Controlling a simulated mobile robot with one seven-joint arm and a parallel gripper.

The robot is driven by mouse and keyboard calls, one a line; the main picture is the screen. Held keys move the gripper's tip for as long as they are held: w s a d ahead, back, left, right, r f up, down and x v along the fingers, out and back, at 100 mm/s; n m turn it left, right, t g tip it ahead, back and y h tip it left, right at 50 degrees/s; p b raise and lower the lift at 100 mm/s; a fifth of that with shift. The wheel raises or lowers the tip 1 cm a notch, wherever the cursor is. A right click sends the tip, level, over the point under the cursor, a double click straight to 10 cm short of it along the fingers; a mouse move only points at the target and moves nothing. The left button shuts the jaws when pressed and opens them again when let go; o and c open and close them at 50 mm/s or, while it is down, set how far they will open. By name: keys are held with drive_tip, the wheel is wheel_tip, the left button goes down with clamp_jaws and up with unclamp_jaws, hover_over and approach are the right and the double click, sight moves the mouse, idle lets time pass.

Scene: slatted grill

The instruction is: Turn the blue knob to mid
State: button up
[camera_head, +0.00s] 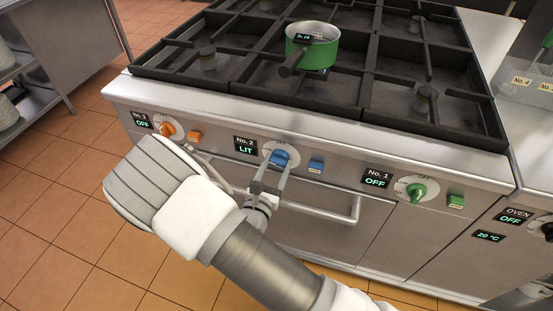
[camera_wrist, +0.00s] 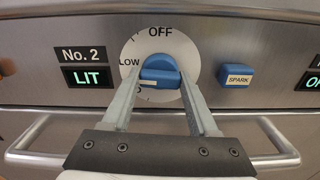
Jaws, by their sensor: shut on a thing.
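The blue knob (camera_wrist: 160,66) sits on a round white dial (camera_wrist: 130,45) marked OFF at the top and LOW at the left; a lower label is mostly hidden. In the head view the knob (camera_head: 279,158) is on the stove's front panel, beside the No. 2 display (camera_head: 245,147), which reads LIT. My gripper (camera_wrist: 160,84) has a finger on each side of the knob and is shut on it. The knob's bar lies roughly level, with a pale strip on its lower left part. The exact pointer setting is hard to tell.
A blue SPARK button (camera_wrist: 237,76) is just right of the dial. A handle rail (camera_head: 320,210) runs below the panel. An orange knob (camera_head: 167,129) and a green knob (camera_head: 417,191) flank it. A green pot (camera_head: 318,50) stands on the grill.

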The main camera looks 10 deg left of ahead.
drive_tip(key=n+p, duration=0.2)
drive_tip(key=n, duration=0.1)
drive_tip(key=shift+r+n, duration=0.15)
drive_tip(key=shift+n, duration=0.15)
drive_tip(key=shift+n+p, duration=0.85)
drive_tip(key=shift+n, duration=0.65)
drive_tip(key=o, duration=1.4)
drive_tip(key=shift+s, duration=0.1)
drive_tip(key=s, duration=0.5)
drive_tip(key=s+a, duration=0.1)
drive_tip(key=s, duration=1.1)
drive_tip(key=shift+s+a+p, duration=0.1)
drive_tip(key=shift+a+p, duration=0.05)
drive_tip(key=shift+p, duration=0.2)
